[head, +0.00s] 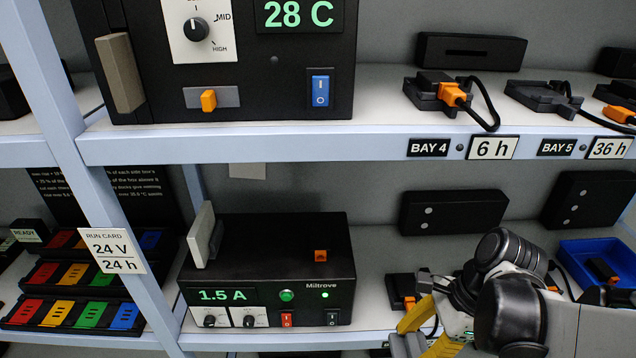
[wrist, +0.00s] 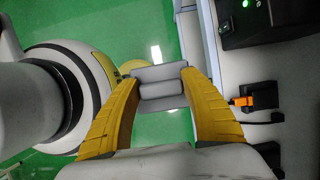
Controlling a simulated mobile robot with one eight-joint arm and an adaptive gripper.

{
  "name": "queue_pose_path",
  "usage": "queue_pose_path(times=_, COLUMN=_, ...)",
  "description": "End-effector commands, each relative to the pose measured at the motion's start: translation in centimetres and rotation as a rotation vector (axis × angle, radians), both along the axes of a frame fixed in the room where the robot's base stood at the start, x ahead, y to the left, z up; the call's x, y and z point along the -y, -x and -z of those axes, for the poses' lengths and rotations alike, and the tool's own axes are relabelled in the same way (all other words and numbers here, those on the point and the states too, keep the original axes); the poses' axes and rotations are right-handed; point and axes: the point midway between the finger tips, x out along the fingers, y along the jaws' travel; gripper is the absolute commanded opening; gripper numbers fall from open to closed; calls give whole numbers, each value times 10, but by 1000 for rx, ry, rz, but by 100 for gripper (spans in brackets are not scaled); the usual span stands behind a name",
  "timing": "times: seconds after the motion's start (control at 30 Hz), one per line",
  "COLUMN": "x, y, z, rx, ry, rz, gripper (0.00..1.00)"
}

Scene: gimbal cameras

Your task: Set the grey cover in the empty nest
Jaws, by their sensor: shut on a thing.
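My gripper (wrist: 160,88) has its two yellow fingers shut on a grey piece, the grey cover (wrist: 158,74), which spans between the fingertips in the wrist view. Below it shows green floor, and the shelf edge lies to the right. In the head view my gripper (head: 418,338) is low, in front of the lower shelf, partly cut off by the frame. On the upper shelf, a flat dark nest (head: 540,97) above the BAY 5 label seems to hold no block. The BAY 4 nest (head: 425,98) holds a black block with an orange plug.
A black instrument (head: 262,305) reading 1.5 A stands on the lower shelf, left of my gripper. A small black unit with an orange plug (wrist: 240,101) lies right of the fingers. A blue tray (head: 592,258) is at the right. Shelf uprights and edges bound the space.

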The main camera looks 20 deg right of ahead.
Motion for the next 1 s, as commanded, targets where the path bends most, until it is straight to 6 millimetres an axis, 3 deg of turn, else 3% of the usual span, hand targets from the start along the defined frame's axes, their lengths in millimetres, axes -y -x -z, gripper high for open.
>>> queue_pose_path(times=0.5, x=-12, y=51, z=-1, rx=-1, ry=0, rz=3, gripper=22)
queue_pose_path(times=0.87, x=-12, y=53, z=0, rx=-1, ry=0, rz=-3, gripper=22)
queue_pose_path(times=1.0, x=-8, y=45, z=10, rx=-1, ry=1, rz=-68, gripper=22)
